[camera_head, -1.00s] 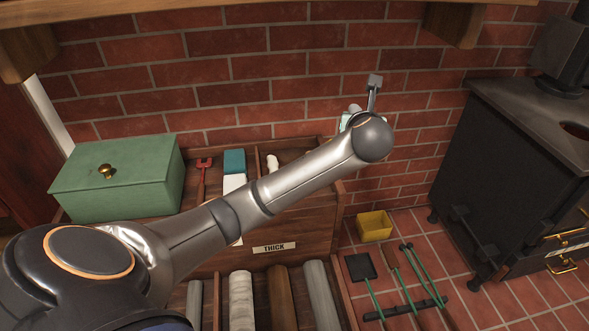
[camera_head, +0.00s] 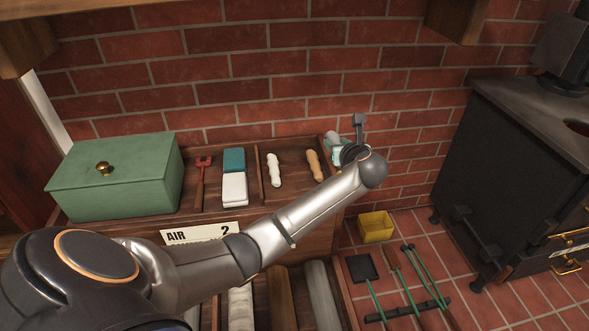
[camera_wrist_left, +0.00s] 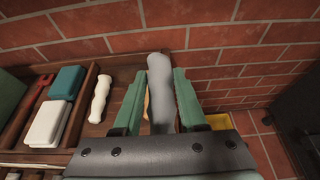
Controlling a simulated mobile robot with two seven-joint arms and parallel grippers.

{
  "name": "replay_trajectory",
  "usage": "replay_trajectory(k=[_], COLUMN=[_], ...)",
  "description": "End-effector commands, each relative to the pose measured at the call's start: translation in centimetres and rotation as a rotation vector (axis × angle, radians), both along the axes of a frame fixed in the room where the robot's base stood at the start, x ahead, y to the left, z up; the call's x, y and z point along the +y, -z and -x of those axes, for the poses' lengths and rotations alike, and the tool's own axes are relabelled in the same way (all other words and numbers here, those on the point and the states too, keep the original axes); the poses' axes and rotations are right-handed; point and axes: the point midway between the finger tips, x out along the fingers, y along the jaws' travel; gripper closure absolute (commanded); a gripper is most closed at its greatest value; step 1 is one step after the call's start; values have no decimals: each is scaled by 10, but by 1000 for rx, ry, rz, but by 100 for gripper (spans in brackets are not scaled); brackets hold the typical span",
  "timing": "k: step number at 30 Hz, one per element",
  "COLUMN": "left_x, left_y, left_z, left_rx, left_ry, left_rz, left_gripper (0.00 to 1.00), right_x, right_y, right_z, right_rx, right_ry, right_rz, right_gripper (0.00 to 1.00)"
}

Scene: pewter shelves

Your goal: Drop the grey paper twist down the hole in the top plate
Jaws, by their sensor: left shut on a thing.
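The grey paper twist (camera_wrist_left: 160,85) is upright between the green fingers of my left gripper (camera_wrist_left: 160,76) in the left wrist view, and they are shut on it. In the head view my left gripper (camera_head: 335,145) is beyond the end of my arm, by the back right corner of the wooden tray, in front of the brick wall. The twist is hard to make out there. The black stove's top plate (camera_head: 530,110) is at the right, with a dark hole (camera_head: 577,129) at the picture's edge. The gripper is well left of it. My right gripper is out of view.
The wooden tray (camera_head: 258,185) holds a white twist (camera_head: 274,170), a tan twist (camera_head: 314,165), blocks (camera_head: 234,187) and a red-headed tool (camera_head: 201,180). A green box (camera_head: 120,180) stands left. A yellow bin (camera_head: 375,227) and stove tools (camera_head: 405,280) are on the floor.

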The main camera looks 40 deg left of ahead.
Motion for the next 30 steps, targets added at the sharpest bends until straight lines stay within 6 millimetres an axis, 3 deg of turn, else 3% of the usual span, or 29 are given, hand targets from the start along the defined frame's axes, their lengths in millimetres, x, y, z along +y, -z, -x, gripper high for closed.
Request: replay_trajectory(k=[11,15,26,30], left_x=[90,109,135,133], left_y=[41,70,101,118], left_z=[12,13,16,15], left_rx=[5,6,4,4], left_ry=[-6,-3,-4,-1], left_rz=[-3,-1,-1,1], left_gripper=[100,100,100,100], right_x=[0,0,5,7], right_y=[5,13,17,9], right_z=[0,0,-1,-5], right_rx=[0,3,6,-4], right_ry=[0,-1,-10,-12], right_rz=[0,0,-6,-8], right_gripper=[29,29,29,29])
